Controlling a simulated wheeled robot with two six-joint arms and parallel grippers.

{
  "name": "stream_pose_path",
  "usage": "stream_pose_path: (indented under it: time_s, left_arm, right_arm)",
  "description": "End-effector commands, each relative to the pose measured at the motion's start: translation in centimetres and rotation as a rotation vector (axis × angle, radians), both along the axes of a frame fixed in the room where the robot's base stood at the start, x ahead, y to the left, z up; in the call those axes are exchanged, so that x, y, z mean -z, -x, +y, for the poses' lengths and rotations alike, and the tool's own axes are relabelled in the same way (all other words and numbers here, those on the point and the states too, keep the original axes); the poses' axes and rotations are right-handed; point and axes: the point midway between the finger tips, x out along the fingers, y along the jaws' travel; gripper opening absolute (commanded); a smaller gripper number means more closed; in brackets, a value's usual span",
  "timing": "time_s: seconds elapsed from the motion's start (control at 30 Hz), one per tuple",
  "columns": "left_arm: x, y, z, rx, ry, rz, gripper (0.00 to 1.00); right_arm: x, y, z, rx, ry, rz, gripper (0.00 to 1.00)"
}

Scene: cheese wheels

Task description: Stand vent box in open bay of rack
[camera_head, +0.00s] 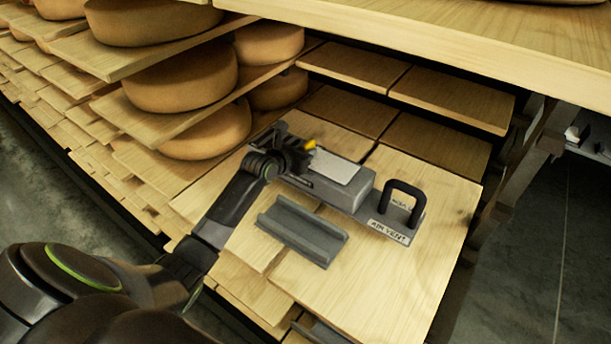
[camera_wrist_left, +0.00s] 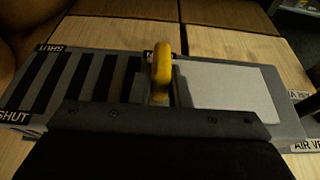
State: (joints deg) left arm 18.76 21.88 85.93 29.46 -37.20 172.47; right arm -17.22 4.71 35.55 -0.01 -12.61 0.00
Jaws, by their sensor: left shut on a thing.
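The vent box (camera_head: 345,191) is a long grey box with a pale sliding plate, lying flat on a wooden shelf board. Its right end has a black loop handle (camera_head: 402,199) and an "AIR VENT" label. In the left wrist view the vent box (camera_wrist_left: 96,80) shows dark slots, "SHUT" labels, a pale plate (camera_wrist_left: 232,92) and a yellow knob (camera_wrist_left: 161,62). My left gripper (camera_head: 296,153) is over the box's left part, shut on the yellow knob; its fingertips are mostly hidden. The rack (camera_head: 330,104) has bare boards behind the box. My right gripper is out of view.
A grey channel-shaped piece (camera_head: 302,230) lies in front of the vent box. Cheese wheels (camera_head: 182,76) fill the shelves at left. An upper shelf (camera_head: 470,50) overhangs at top right. The board right of the handle is clear.

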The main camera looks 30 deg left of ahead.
Motion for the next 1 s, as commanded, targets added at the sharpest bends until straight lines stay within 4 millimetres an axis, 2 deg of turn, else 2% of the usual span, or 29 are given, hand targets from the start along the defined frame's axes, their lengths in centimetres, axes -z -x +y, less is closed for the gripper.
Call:
stream_pose_path:
  time_s: [0.03, 0.07, 0.27, 0.53, 0.87, 0.9, 1.0]
  left_arm:
    - [0.6, -0.1, -0.1, 0.001, 0.001, -0.01, 0.0]
    - [0.8, -0.1, -0.1, 0.001, 0.001, -0.01, 0.0]
    - [1.9, -0.1, -0.1, 0.002, 0.002, -0.01, 0.0]
    - [5.1, -0.1, -0.1, 0.001, 0.003, -0.009, 0.0]
    - [5.3, -0.1, -0.1, 0.001, 0.001, -0.009, 0.0]
    - [5.8, 0.0, 0.0, 0.0, 0.0, 0.0, 0.2]
    - [5.8, 0.0, 0.0, 0.0, 0.0, 0.0, 0.33]
  right_arm:
    - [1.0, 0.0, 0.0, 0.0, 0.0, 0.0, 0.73]
    - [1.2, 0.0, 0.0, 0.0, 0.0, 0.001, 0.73]
    - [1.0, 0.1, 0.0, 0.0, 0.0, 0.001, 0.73]
    - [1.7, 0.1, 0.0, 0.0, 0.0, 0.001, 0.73]
    - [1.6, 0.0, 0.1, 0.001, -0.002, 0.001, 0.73]
    - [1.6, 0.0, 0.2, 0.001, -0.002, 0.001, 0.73]
    - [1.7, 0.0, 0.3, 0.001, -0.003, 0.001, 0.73]
